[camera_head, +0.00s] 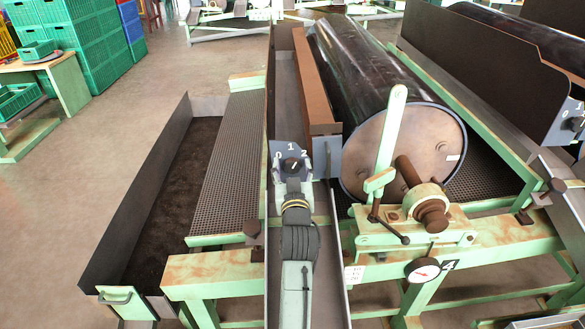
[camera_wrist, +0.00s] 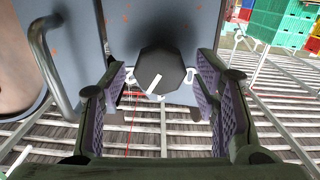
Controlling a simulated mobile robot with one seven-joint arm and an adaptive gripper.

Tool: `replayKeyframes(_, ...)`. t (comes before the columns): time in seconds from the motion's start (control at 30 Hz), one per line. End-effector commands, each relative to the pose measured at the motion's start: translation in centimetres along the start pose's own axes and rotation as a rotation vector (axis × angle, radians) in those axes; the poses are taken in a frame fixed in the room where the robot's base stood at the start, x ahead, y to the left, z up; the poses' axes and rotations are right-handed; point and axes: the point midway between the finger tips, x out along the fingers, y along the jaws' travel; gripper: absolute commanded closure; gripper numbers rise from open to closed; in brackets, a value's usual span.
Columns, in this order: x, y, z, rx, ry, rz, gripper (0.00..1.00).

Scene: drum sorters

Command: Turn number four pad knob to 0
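A dark knob (camera_head: 291,164) sits on a small grey-blue panel (camera_head: 318,148) marked 0, 1 and 2, near the front end of the drum machine. In the wrist view the knob (camera_wrist: 165,68) is a dark faceted disc with a white pointer mark. I cannot tell for sure which number the pointer faces. My gripper (camera_head: 291,178) is right at the knob, with a finger on each side. In the wrist view my gripper (camera_wrist: 163,95) is open, its purple-lined pads apart from the knob, with gaps on both sides. A "4" label (camera_head: 449,265) is on the green frame.
A black drum (camera_head: 375,70) and a green lever (camera_head: 390,135) stand right of the knob. A metal handle (camera_wrist: 45,60) is close by at left in the wrist view. Another numbered knob panel (camera_head: 569,120) is at far right. Open floor (camera_head: 120,130) lies left.

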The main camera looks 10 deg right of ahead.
Motion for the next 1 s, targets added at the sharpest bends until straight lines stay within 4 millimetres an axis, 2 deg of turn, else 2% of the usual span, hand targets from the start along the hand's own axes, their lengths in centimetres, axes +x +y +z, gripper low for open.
replayKeyframes(0.07, -0.01, 0.00, 0.00, 0.000, 0.000, 0.000, 0.52)
replayKeyframes(0.63, -0.03, 0.00, 0.00, 0.000, 0.000, 0.000, 0.90)
replayKeyframes(1.0, -0.02, -0.03, 0.08, -0.058, 0.001, 0.000, 0.91)
